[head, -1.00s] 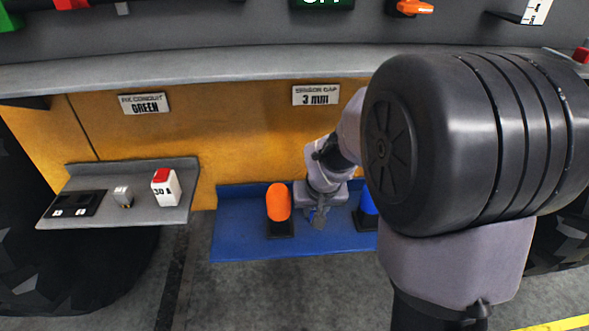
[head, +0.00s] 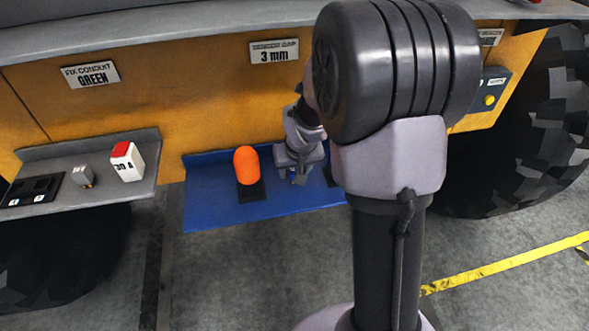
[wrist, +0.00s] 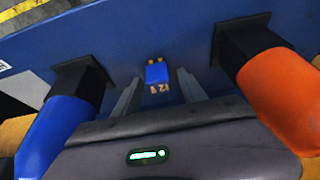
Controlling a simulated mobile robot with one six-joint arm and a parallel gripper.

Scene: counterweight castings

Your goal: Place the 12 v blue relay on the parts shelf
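The small blue relay (wrist: 157,74) with gold contacts and an upside-down 12 V marking is on the blue shelf (head: 215,205). In the wrist view it lies between the fingers of my gripper (wrist: 158,90), with gaps on both sides. My gripper also shows low over the blue shelf in the head view (head: 299,178), where the relay is mostly hidden. The gripper is open and holds nothing. I cannot tell which shelf is the parts shelf. A grey shelf (head: 110,190) is at the left.
An orange capsule (head: 246,165) on a black base stands left of my gripper; it also shows at right in the wrist view (wrist: 285,90). A blue capsule (wrist: 55,125) stands on the other side. The grey shelf bears a white 30 A block (head: 128,165), a small grey part (head: 82,176) and a black socket plate (head: 35,190).

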